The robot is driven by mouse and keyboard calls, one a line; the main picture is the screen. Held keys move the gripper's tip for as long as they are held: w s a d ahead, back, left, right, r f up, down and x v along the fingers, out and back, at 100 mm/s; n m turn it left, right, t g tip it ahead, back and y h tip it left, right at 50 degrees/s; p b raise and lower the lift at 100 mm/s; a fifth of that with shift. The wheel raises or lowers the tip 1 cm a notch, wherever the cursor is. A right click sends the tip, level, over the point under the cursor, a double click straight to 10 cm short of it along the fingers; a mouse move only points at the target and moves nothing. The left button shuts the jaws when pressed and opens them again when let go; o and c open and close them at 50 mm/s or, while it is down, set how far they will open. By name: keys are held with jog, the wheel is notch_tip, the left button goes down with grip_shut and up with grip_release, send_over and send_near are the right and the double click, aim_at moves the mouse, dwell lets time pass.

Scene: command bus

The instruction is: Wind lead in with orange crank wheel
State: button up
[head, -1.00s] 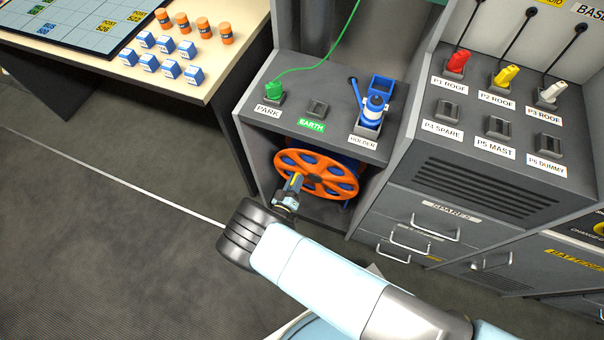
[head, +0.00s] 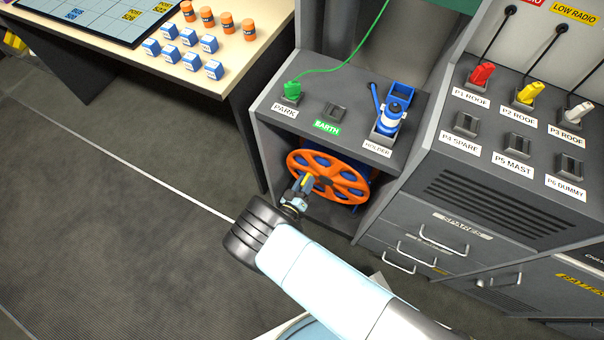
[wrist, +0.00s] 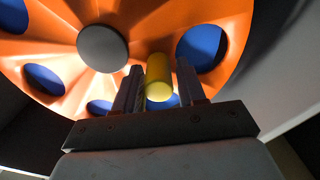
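The orange crank wheel (head: 347,190) is a spoked disc on the front of a blue drum (head: 362,170), inside the open bay of a grey cabinet. It fills the top of the wrist view (wrist: 120,25), with a grey hub (wrist: 103,48). A yellow crank handle (wrist: 159,80) stands out from it. My gripper (head: 305,183) is at the wheel's left side in the head view. Its fingers (wrist: 160,85) lie on both sides of the handle and look closed on it. A green lead (head: 345,62) runs up from a green plug (head: 292,90) at PARK.
The bay's side walls stand close around the wheel. Above it are an empty EARTH socket (head: 334,112) and a blue tool (head: 391,115) in the holder. A table (head: 240,70) with small blue and orange pieces is at left. Drawers (head: 430,235) are at right. Floor at left is clear.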

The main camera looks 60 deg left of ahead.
jog(key=v, duration=1.3)
jog(key=shift+s, duration=0.45)
jog(key=shift+d, duration=0.1)
